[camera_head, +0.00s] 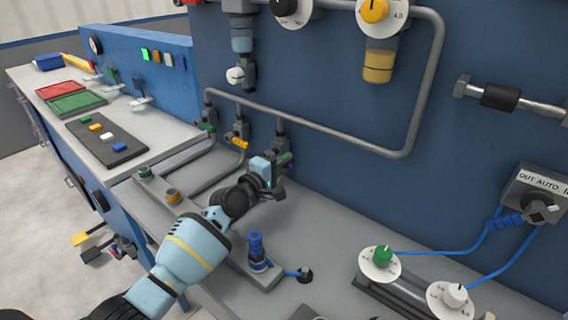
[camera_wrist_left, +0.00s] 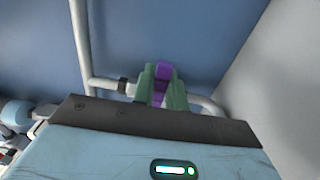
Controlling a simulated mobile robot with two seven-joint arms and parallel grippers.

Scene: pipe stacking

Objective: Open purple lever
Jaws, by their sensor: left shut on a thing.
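The purple lever (camera_head: 285,159) is on the rightmost of several small valves on the grey pipework at the blue back wall. In the left wrist view the purple lever (camera_wrist_left: 163,72) sits between the two green fingertips. My left gripper (camera_head: 279,169) reaches the valve from the front left. In the left wrist view my left gripper (camera_wrist_left: 161,88) is shut on the lever. The gripper hides most of the lever in the head view. My right gripper is in neither view.
A yellow lever valve (camera_head: 240,142) and a green lever valve (camera_head: 207,126) stand to the left. A blue upright fitting (camera_head: 256,248) is on the bench before the arm. Dials with blue cables (camera_head: 440,254) are at the right. A pipe loop (camera_head: 330,135) runs along the wall.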

